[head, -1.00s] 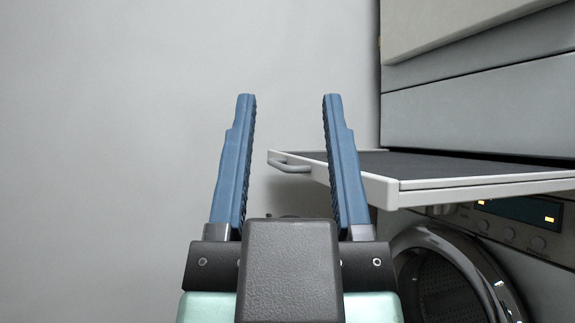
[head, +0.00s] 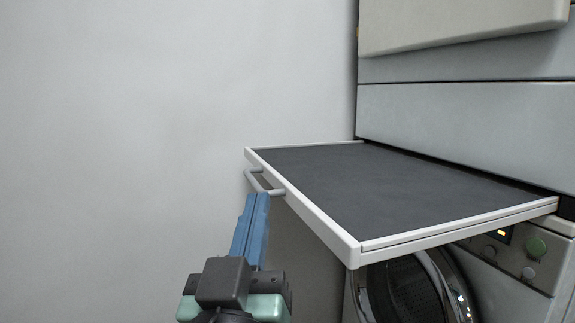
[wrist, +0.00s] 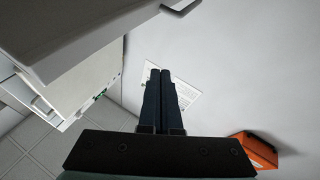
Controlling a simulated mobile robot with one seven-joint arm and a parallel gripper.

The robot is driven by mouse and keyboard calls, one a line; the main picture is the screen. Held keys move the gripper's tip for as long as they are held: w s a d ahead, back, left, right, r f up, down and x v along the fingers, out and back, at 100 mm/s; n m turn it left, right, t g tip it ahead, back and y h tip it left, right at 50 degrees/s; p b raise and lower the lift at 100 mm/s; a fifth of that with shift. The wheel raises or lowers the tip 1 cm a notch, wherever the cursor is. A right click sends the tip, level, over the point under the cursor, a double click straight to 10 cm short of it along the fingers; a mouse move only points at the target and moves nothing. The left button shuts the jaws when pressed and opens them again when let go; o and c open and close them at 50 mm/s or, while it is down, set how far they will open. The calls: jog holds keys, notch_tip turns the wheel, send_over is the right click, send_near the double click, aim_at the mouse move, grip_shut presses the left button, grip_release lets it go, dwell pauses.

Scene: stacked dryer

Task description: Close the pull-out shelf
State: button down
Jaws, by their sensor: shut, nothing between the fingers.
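The pull-out shelf (head: 390,190) has a dark grey top and a white rim. It is extended from the gap between the stacked machines. Its bar handle (head: 252,178) is on the front edge, at left in the head view. My gripper (head: 258,196) is shut and empty, with its blue fingertips at or just in front of the handle. I cannot tell whether they touch it. In the wrist view my shut fingers (wrist: 160,73) point away from the camera, and a grey edge, likely the shelf's (wrist: 95,35), crosses the upper left.
A washer with a round door (head: 412,290) stands below the shelf. The upper machine (head: 470,125) is above it. The plain wall (head: 150,120) at left is clear. In the wrist view, an orange object (wrist: 255,150) is at lower right and a printed sheet (wrist: 182,92) lies behind my fingers.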

notch_tip(320, 180, down, 5)
jog(key=w+a+n+g+h+p, duration=0.2)
jog(key=n+g+h+p, duration=0.3)
jog(key=p, duration=1.3)
jog(key=s+a+r+n+g+p, duration=0.25)
jog(key=s+n+p, duration=0.45)
jog(key=s+p, duration=0.9)
jog(key=p, duration=0.4)
send_near(315, 222)
jog(key=w+a, duration=0.1)
jog(key=w, duration=0.2)
jog(key=w+d, duration=0.1)
jog(key=w+d+f+t, duration=0.1)
jog(key=shift+d+h+p, duration=0.35)
jog(key=shift+h+p, duration=0.05)
jog(key=shift+w+d, duration=0.1)
jog(key=shift+d, duration=0.4)
